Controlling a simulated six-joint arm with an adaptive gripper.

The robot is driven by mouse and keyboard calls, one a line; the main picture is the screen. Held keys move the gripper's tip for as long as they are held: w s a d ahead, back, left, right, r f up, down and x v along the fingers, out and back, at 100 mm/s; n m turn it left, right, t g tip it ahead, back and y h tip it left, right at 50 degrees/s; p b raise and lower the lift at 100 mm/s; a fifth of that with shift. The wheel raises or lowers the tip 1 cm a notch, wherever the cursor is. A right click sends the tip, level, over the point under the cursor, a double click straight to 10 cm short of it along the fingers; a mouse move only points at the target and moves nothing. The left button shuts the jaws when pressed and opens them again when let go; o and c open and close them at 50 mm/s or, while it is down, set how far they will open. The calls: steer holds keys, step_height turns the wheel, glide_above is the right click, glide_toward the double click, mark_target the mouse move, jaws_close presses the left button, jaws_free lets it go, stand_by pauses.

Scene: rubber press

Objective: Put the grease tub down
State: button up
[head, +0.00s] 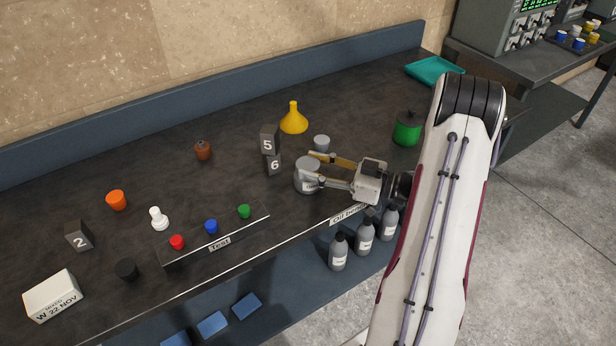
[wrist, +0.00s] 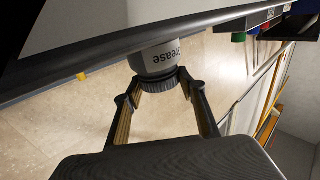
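The grease tub (head: 306,177) is a grey round tub near the front edge of the dark bench, just in front of the number 6 block. In the wrist view the tub (wrist: 157,56) shows part of its "Grease" label and a dark ribbed ring. My gripper (head: 318,171) reaches in from the right, its fingers on either side of the tub. In the wrist view the gripper's fingertips (wrist: 160,83) close in on the ribbed ring. I cannot tell whether the tub's underside touches the bench (head: 235,125).
Blocks 5 (head: 268,139) and 6 (head: 275,164) stand just left of the tub. A smaller grey item (head: 321,142) and a yellow funnel (head: 293,119) are behind it. The row of coloured knobs (head: 211,227) is left. Grey bottles (head: 364,236) stand below the bench edge.

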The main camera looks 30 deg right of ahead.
steer(key=shift+c, duration=0.6)
steer(key=shift+r, duration=0.1)
steer(key=shift+r, duration=4.9)
